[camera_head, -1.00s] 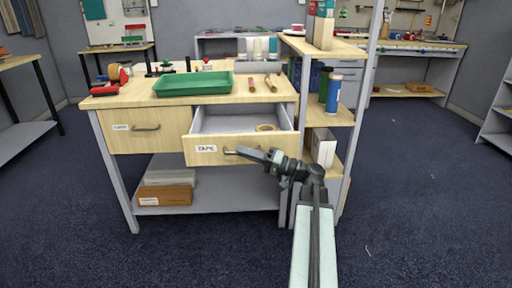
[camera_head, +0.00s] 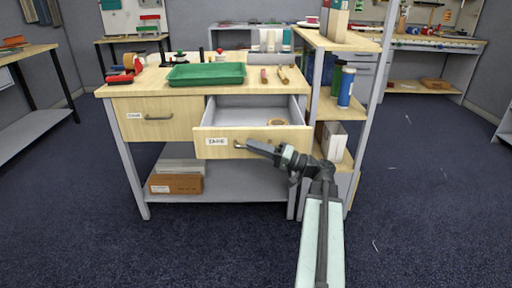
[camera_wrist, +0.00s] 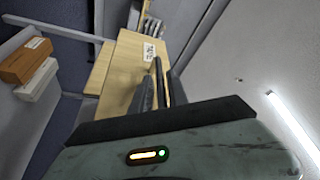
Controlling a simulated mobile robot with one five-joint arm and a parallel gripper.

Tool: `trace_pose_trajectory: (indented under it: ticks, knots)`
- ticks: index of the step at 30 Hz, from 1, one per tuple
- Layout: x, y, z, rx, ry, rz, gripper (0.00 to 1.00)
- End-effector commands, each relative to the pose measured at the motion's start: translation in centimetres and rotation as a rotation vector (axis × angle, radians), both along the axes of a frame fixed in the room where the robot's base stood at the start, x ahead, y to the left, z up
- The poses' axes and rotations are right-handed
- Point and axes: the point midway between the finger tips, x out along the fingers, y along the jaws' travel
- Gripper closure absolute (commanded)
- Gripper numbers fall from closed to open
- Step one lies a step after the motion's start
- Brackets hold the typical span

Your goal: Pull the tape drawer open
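The tape drawer (camera_head: 280,141) is a light wood drawer with a white label reading TAPE, under the right part of the workbench. The exact grip on the handle is partly hidden.
A shut drawer (camera_head: 160,118) is on the left. A green tray (camera_head: 206,73) and tools lie on the benchtop. A shelf unit with bottles (camera_head: 346,88) stands close on the right. Boxes (camera_head: 176,183) sit on the lower shelf. The carpet in front is clear.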

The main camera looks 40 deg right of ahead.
Motion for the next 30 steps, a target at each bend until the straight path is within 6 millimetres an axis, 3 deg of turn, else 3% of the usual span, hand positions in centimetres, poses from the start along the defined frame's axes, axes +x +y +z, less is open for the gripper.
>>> trace_pose_trajectory:
  ticks: [4,15,30]
  knots:
    - [-1.0,-0.8,-0.4,0.000,0.000,-0.002,0.80]
    - [-6.1,-4.2,-1.7,0.000,0.000,-0.001,0.80]
    - [-6.4,-4.4,-1.6,0.000,0.000,0.000,0.80]
